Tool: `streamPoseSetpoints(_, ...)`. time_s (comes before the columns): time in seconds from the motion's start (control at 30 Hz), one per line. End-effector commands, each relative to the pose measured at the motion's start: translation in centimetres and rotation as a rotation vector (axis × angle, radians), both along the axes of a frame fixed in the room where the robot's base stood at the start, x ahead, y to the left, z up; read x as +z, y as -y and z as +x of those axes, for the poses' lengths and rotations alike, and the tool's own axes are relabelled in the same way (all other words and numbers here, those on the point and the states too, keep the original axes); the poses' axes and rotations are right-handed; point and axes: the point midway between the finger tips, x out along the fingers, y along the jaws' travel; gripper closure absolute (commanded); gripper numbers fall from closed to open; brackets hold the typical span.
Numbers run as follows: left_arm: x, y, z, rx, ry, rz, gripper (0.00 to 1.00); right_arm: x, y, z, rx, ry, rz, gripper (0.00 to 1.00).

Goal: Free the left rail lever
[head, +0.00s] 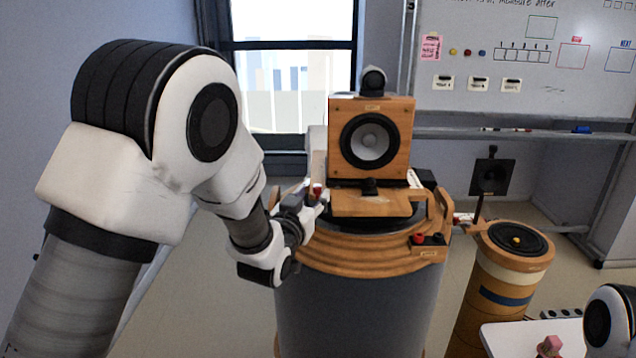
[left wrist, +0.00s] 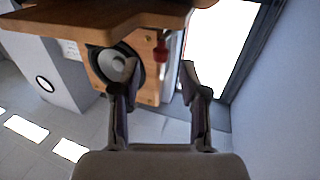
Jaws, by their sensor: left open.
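A wooden speaker (head: 400,165) with a dark cone stands on a round wooden-ringed stand (head: 345,262). A small red lever (head: 318,190) is at the left side of the stand's top; it also shows in the left wrist view (left wrist: 161,50), hanging beside the wooden edge. My left gripper (head: 312,205) is at the stand's left side, close to the lever. In the left wrist view its open fingers (left wrist: 160,72) are on either side of the line to the lever, with nothing between the tips. Whether a finger touches the lever cannot be told. My right gripper is not in view.
A wooden rail piece (head: 440,212) and red and black knobs (head: 418,238) are on the stand's right. A smaller wooden drum (head: 497,300) stands to the right. A white table (head: 510,340) with a pink block (head: 549,346) is at bottom right. Floor shows between stand and drum.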

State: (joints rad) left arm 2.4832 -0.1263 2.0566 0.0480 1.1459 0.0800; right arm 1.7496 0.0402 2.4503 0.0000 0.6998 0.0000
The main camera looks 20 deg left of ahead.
Motion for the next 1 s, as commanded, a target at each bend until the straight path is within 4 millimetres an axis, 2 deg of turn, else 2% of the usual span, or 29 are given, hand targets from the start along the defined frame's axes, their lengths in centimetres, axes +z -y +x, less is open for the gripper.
streamPoseSetpoints(0.1, 0.3, 0.1, 2.3, 0.000, 0.000, -0.001, 0.56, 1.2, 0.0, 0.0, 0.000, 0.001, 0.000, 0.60)
streamPoseSetpoints(0.2, 0.2, 0.1, 3.6, 0.000, -0.001, 0.000, 0.56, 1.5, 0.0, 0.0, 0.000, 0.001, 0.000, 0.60)
streamPoseSetpoints(0.47, -0.1, 0.1, 4.1, 0.000, -0.001, 0.000, 0.56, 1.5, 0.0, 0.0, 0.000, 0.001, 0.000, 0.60)
streamPoseSetpoints(0.5, -0.1, 0.1, 4.1, 0.000, -0.002, 0.000, 0.60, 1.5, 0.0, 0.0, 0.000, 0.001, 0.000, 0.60)
streamPoseSetpoints(0.57, -0.1, 0.1, 4.1, 0.000, -0.002, 0.000, 0.81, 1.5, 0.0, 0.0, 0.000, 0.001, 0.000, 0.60)
streamPoseSetpoints(0.6, -0.1, 0.1, 4.1, 0.000, -0.002, 0.000, 0.95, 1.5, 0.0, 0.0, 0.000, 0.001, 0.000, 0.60)
streamPoseSetpoints(0.63, -0.1, 0.1, 4.1, 0.000, -0.002, 0.000, 1.00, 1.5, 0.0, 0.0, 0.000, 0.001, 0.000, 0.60)
streamPoseSetpoints(1.0, -0.1, 0.0, 4.1, -0.015, -0.001, -0.001, 1.00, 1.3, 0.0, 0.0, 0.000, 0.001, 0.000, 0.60)
